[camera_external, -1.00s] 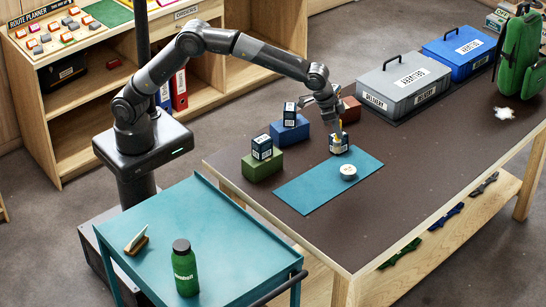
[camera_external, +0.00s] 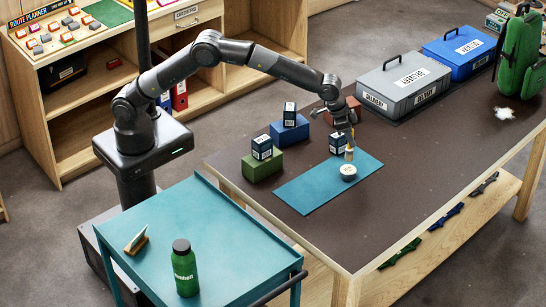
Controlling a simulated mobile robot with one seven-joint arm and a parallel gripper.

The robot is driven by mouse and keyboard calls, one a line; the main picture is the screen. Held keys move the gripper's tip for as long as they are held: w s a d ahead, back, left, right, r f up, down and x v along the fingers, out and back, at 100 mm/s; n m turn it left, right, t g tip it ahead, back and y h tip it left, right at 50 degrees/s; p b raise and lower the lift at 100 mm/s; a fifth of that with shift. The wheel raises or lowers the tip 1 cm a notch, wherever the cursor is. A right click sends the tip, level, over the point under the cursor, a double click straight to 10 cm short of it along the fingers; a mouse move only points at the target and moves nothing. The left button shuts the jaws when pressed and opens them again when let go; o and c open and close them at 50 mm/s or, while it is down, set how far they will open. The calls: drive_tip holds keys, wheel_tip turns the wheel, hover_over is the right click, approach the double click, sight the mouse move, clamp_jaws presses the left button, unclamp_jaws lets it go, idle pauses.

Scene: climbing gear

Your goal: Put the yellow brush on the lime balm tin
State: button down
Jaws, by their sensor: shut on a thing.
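My gripper (camera_external: 347,136) is shut on the yellow brush (camera_external: 349,154) and holds it upright, pointing down. The brush's lower end is just above or at the top of a small round pale tin (camera_external: 348,173); I cannot tell whether they touch. The tin lies on the teal mat (camera_external: 308,190) on the dark table. It is the only round tin I see, and its lime marking is too small to make out.
A dark labelled box (camera_external: 336,143) stands close to the left of my gripper. Similar boxes stand on a green block (camera_external: 262,167) and a blue block (camera_external: 289,132). A red block (camera_external: 352,108) is behind my gripper. A grey delivery case (camera_external: 403,84) stands farther back.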

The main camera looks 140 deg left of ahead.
drive_tip(key=shift+a+f, duration=0.15)
drive_tip(key=shift+f, duration=1.95)
drive_tip(key=shift+f, duration=0.15)
drive_tip(key=c, duration=1.3)
unclamp_jaws()
drive_tip(key=v, duration=1.2)
drive_tip(key=shift+r, duration=0.2)
